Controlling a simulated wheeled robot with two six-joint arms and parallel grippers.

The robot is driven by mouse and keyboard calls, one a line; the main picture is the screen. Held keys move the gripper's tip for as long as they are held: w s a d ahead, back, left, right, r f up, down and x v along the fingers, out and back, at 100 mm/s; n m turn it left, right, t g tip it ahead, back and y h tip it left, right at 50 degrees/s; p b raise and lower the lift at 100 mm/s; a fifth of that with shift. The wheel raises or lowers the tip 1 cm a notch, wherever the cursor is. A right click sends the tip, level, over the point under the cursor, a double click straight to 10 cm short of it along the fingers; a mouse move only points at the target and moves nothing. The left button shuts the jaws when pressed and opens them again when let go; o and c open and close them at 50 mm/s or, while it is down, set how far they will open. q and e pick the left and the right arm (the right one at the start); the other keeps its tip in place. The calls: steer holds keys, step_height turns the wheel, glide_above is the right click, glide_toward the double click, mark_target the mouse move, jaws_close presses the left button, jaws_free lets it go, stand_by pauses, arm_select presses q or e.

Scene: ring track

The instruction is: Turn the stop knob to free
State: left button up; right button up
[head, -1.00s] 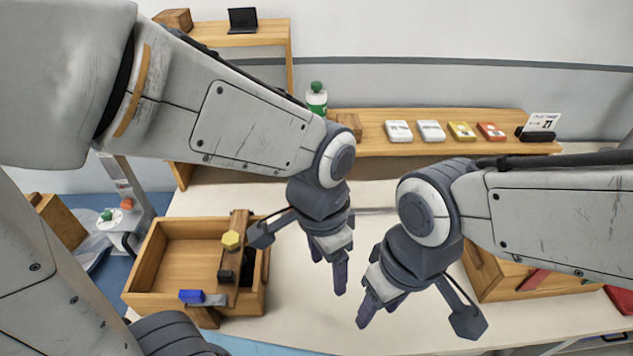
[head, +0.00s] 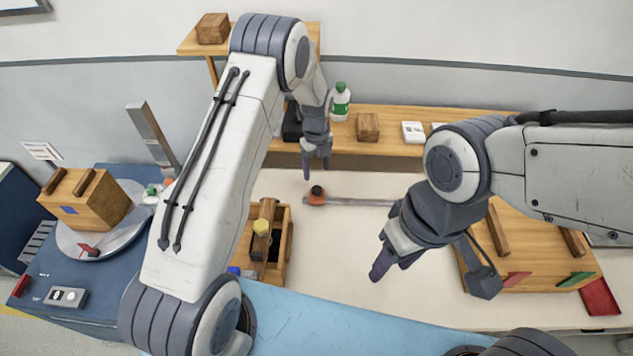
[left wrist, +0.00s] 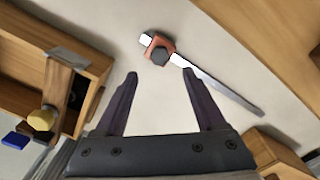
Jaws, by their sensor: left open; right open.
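A dark knob on an orange base (head: 316,193), which looks like the stop knob, sits at the left end of a thin grey bar (head: 362,202) on the pale table. In the left wrist view the knob (left wrist: 160,55) lies just beyond the fingertips, with a white patch on either side of its base; any lettering is unreadable. My left gripper (head: 316,165) is open and empty, near the knob and apart from it. The open fingers show in the left wrist view (left wrist: 160,74). My right gripper (head: 382,262) is open and empty over the table, nearer and to the right.
A wooden box (head: 535,255) stands on the right. A shelf (head: 385,125) with a green-capped bottle (head: 340,102) runs along the back.

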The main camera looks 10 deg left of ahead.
mark_target(317, 189)
arm_select(q)
step_height(317, 189, down, 8)
steer(key=p, duration=0.2)
steer(key=shift+f+p, duration=0.25)
steer(key=shift+p, duration=0.15)
steer(key=shift+c, duration=0.4)
jaws_close()
